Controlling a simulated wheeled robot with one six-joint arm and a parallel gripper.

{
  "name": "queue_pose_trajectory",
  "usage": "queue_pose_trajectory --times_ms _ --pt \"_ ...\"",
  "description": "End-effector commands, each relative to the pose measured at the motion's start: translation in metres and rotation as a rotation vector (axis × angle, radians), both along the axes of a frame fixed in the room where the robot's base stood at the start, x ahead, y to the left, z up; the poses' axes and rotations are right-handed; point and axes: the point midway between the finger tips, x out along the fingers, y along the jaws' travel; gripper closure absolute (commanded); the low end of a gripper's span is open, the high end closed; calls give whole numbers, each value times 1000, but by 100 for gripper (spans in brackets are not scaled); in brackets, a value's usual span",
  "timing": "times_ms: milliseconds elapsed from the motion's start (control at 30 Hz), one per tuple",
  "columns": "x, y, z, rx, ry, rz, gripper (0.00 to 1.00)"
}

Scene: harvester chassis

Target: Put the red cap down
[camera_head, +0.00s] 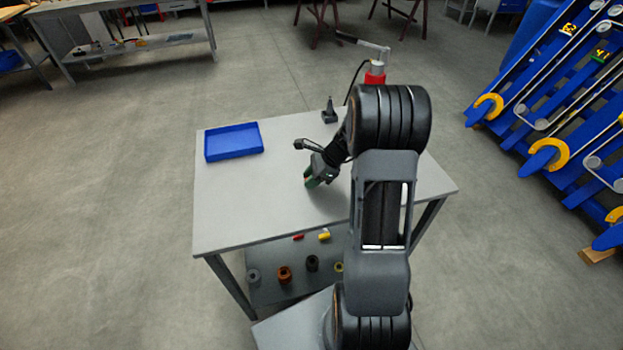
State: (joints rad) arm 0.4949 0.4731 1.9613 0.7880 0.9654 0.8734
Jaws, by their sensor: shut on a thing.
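My gripper (313,183) is over the middle of the grey table (240,205), pointing down and to the left, with its green fingertips low near the tabletop. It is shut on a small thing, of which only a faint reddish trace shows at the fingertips. I take it for the red cap, but its shape is hidden. I cannot tell whether it touches the table.
A blue tray (233,142) stands at the table's back left, looking empty. A dark stand (329,112) and a red-bodied tool (375,76) are at the back. The table's left front is clear.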

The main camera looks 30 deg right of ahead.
Motion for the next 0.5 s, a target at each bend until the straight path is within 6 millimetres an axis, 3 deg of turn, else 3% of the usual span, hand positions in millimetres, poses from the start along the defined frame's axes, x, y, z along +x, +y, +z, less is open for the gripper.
queue_pose_trajectory --times_ms 33,167,200,433,500 --pt "-6 1 -17 -3 24 3 96" --pt "-6 1 -19 -4 23 4 96" --pt "-6 1 -19 -4 24 5 73" --pt "-6 1 -20 -4 24 4 51" --pt "-6 1 -20 -4 24 3 49"
